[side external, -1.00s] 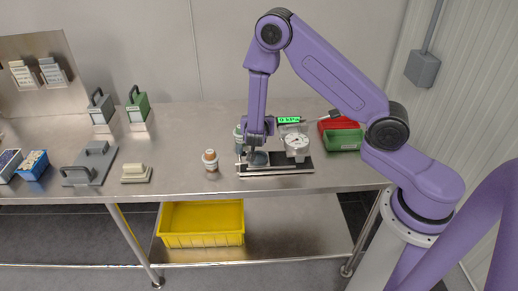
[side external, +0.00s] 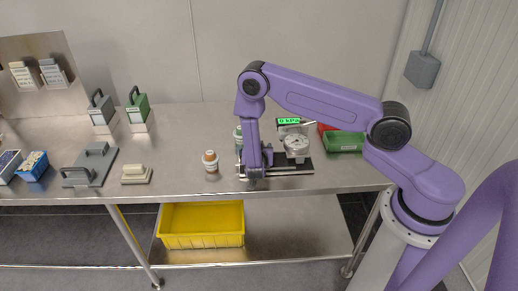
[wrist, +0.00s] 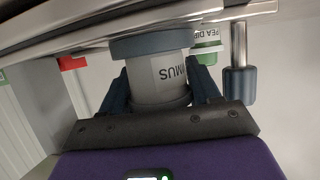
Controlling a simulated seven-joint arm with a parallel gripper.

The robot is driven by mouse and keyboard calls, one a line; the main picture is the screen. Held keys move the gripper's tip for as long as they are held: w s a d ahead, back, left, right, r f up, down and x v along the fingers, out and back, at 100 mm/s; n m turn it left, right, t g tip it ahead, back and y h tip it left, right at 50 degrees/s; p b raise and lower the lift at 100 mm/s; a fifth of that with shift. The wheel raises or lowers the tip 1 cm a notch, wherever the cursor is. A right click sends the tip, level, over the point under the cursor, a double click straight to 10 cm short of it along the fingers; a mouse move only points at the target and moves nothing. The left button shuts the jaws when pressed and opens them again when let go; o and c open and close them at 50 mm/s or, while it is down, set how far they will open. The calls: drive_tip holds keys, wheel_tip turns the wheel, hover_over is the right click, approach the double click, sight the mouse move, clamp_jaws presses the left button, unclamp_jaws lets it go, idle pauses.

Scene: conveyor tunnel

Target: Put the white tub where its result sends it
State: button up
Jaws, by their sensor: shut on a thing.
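My gripper (wrist: 160,95) is shut on the white tub (wrist: 158,80), with one dark finger on each side of it. The tub has a grey-blue rim or lid (wrist: 150,43) and a label with the letters "MUS" partly visible. In the side view my gripper (side external: 255,178) is low at the left end of the test rig (side external: 290,170), near its front rail, and hides most of the tub. I cannot tell whether the tub touches the rig. The rig carries a round white gauge (side external: 296,144), and a green display (side external: 289,121) behind it reads "0 kPa".
A brown-capped white container (side external: 211,166) stands left of the rig; another container (side external: 238,133) stands behind my gripper. A yellow crate (side external: 202,224) is on the lower shelf. Block-like tools (side external: 90,165) stand at left.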

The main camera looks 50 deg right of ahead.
drive_tip(key=shift+f, duration=0.1)
drive_tip(key=o, duration=1.5)
drive_tip(key=shift+f, duration=0.1)
